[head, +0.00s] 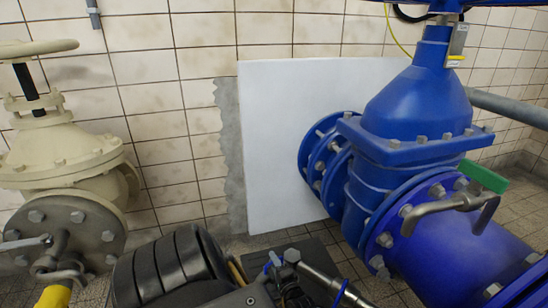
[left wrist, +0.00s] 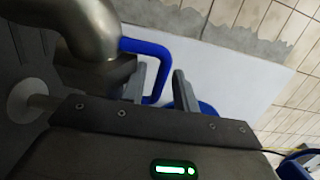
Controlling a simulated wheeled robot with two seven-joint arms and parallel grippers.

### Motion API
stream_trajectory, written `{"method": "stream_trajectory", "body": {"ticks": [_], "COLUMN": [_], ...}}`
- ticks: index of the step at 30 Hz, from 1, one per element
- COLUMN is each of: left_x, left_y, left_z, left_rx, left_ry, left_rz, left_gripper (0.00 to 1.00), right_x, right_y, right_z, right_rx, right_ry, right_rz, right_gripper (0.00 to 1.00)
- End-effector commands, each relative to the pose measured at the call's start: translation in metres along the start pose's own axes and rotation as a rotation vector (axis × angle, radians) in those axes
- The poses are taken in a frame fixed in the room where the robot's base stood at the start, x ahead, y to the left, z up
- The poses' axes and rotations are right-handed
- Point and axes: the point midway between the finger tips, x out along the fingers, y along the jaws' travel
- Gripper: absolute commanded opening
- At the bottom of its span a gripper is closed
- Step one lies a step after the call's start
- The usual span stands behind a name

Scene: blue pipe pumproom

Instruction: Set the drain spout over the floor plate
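A metal pipe with blue parts, probably the drain spout (head: 322,281), shows low in the head view, partly cut off. In the left wrist view, a thick bent metal pipe (left wrist: 93,28) with a blue loop handle (left wrist: 150,47) shows close up. My left gripper (left wrist: 158,82) is open there, with the handle's side bar between its fingers. I cannot tell whether they touch it. In the head view my left gripper (head: 268,280) is near the pipe, its fingers largely unclear. A dark plate, possibly the floor plate (head: 318,256), lies on the floor behind. My right gripper is not in view.
A large blue valve (head: 415,105) and blue pipe (head: 450,265) fill the right side, with a bent metal tube (head: 440,206) on the flange. A cream valve (head: 62,150) stands at left. A white panel (head: 280,130) leans against the tiled wall.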

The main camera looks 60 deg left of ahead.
Motion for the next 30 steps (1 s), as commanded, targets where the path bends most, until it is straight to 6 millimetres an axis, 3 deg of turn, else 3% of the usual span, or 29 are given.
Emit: {"method": "stream_trajectory", "body": {"ticks": [15, 21, 30], "left_x": [-0.064, -0.077, -0.078], "left_y": [0.000, 0.002, 0.002], "left_z": [0.004, 0.005, 0.004], "left_rx": [0.001, 0.001, 0.001], "left_ry": [-0.011, -0.012, -0.011], "left_rz": [0.002, 0.006, 0.006], "left_gripper": [0.30, 0.30, 0.30], "right_x": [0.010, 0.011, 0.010], "right_y": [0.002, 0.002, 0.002], "right_z": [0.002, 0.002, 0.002], "right_rx": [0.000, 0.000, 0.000], "right_ry": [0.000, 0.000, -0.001], "right_rz": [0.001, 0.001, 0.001], "right_gripper": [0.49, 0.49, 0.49]}}
